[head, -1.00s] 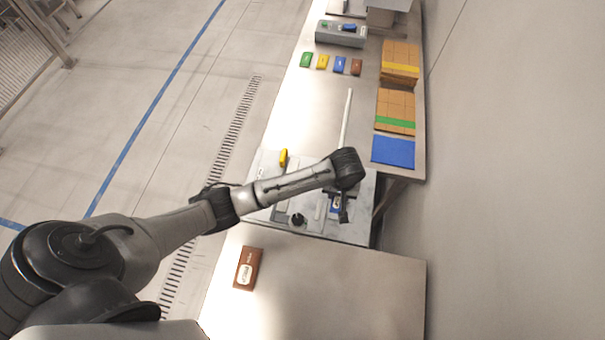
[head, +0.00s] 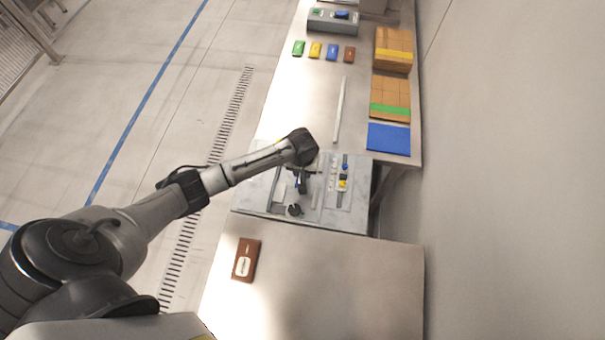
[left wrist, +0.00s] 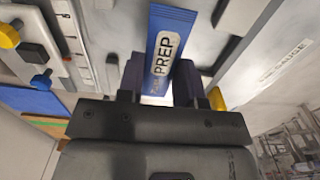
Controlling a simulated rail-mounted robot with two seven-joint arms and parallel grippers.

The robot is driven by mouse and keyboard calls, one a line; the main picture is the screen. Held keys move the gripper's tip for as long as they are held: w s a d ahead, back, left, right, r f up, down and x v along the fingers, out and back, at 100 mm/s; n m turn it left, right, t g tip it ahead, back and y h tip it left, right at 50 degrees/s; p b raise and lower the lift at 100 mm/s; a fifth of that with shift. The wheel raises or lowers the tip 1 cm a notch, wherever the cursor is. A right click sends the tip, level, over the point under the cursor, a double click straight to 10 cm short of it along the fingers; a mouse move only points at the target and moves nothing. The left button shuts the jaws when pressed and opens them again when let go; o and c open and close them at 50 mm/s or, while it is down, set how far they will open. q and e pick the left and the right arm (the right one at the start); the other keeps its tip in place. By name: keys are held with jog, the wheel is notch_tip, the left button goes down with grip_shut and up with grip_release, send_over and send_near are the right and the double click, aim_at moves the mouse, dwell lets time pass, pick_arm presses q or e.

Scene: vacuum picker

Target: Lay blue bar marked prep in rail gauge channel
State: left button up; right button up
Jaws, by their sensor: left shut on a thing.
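My left gripper (head: 301,187) is over the grey fixture plate (head: 262,203) on the bench. In the left wrist view, its dark fingers (left wrist: 160,85) are shut on a blue bar (left wrist: 172,22) with a white label reading PREP. Only a sliver of the blue bar (head: 297,183) shows in the head view. The rail gauge (left wrist: 290,62), a pale plate with a GAUGE label, lies right of the bar in the left wrist view. I cannot tell whether the bar touches anything below. My right gripper is not in view.
A clamp fixture with a yellow knob (head: 343,183) stands right of the gripper, and a black knob (head: 294,210) in front. A brown block (head: 246,260) lies on the near table. Several coloured blocks, cartons (head: 393,50) and a blue mat (head: 389,138) are farther back.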

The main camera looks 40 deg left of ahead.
pick_arm(q)
jog(key=shift+f, duration=1.4)
jog(key=shift+d+f, duration=0.1)
jog(key=shift+f, duration=0.05)
jog(key=o, duration=0.9)
